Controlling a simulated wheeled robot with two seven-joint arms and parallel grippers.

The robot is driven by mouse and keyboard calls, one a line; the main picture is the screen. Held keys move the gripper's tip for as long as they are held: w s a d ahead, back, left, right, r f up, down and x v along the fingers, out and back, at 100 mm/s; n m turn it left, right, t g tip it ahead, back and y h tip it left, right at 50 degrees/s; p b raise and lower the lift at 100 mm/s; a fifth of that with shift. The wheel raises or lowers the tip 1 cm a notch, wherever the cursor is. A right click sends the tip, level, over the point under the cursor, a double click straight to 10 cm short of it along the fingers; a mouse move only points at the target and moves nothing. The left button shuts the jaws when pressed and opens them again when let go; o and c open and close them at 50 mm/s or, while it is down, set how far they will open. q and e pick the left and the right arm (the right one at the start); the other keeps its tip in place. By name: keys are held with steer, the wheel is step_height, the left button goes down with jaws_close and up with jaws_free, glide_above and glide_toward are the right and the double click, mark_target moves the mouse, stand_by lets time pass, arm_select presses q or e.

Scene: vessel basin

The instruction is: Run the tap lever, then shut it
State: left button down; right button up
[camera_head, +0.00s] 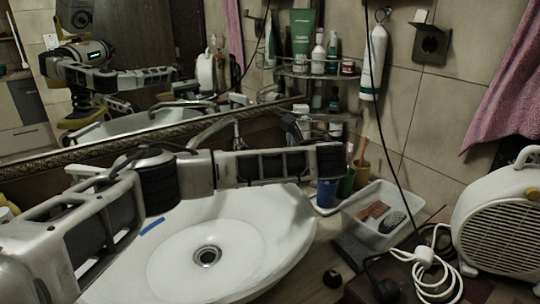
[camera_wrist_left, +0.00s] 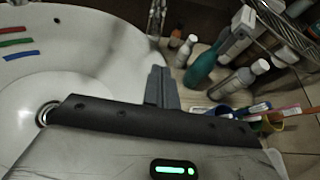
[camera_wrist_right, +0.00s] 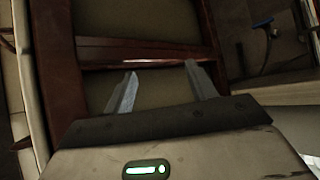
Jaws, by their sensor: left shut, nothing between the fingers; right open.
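The white basin (camera_head: 270,240) with its round drain (camera_head: 207,256) fills the lower middle of the head view. A chrome tap (camera_head: 237,132) stands behind it, its lower part hidden by my left arm, which reaches across the basin. The tap also shows at the top of the left wrist view (camera_wrist_left: 155,18), beyond my left gripper (camera_wrist_left: 162,72). That gripper is shut and empty; its fingertips appear apart from the tap. I cannot make out the lever's position or any water. My right gripper (camera_wrist_right: 160,80) is open and empty, away from the basin.
Bottles (camera_wrist_left: 205,66) and toothbrushes (camera_wrist_left: 285,112) stand right of the tap. A white tray (camera_head: 350,208), a cable (camera_head: 425,258) and a fan heater (camera_head: 500,220) are at the right. A mirror (camera_head: 140,85) hangs behind. Dark red wooden framing (camera_wrist_right: 60,70) lies before my right gripper.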

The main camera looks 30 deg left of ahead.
arm_select(q)
steer(key=x, duration=0.7)
steer(key=shift+a+f+p, duration=0.1)
steer(key=shift+a+p, duration=0.3)
steer(key=shift+a, duration=0.1)
steer(key=shift+x, duration=0.8)
